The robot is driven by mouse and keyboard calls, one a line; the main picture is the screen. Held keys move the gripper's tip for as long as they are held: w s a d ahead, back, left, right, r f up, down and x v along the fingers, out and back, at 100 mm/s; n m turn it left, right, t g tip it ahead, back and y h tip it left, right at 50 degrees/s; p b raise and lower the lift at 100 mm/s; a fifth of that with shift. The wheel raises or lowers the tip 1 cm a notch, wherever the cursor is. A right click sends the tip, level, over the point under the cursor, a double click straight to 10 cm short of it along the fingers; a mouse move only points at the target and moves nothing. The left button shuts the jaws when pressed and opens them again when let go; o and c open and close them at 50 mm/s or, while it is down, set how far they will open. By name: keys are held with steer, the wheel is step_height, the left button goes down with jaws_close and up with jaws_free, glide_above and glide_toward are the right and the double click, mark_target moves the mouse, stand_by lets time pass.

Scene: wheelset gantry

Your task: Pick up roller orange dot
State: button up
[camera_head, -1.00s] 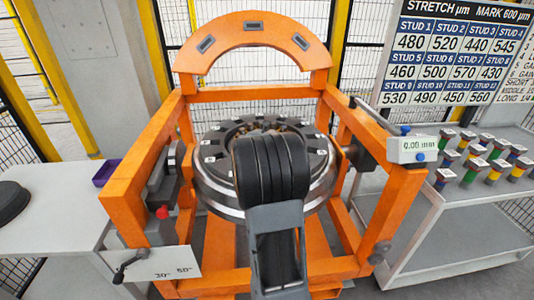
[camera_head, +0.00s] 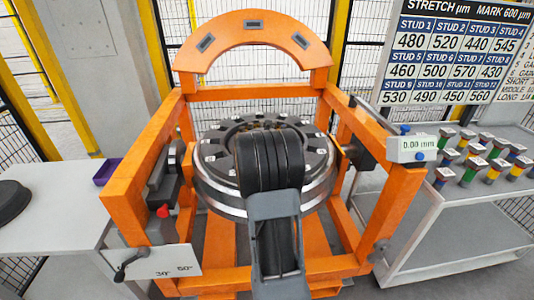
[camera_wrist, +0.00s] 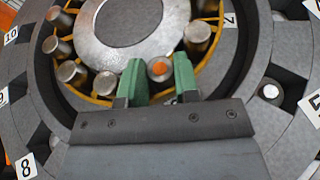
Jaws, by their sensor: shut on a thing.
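The roller with the orange dot (camera_wrist: 160,69) shows in the wrist view between the two green fingertips of my gripper (camera_wrist: 158,80). The gripper is shut on this roller. Its dot faces up toward the camera, and its lower part is hidden by the fingers and gripper body. The roller sits among other plain metal rollers (camera_wrist: 72,72) along a yellow cage ring (camera_wrist: 95,97) around a bright central hub (camera_wrist: 135,30). In the head view my arm covers much of the wheelset (camera_head: 322,190), and the gripper and roller are hidden behind it.
An orange gantry frame (camera_head: 130,190) with an arch (camera_head: 253,27) surrounds the wheelset. A gauge (camera_head: 412,149) reading 0.00 mm sits on its right post. A grey cart (camera_head: 460,192) with several coloured studs stands right, below a chart (camera_head: 447,50). A white bench (camera_head: 50,222) stands left.

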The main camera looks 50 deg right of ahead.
jaws_close()
steer(key=shift+r, duration=0.1)
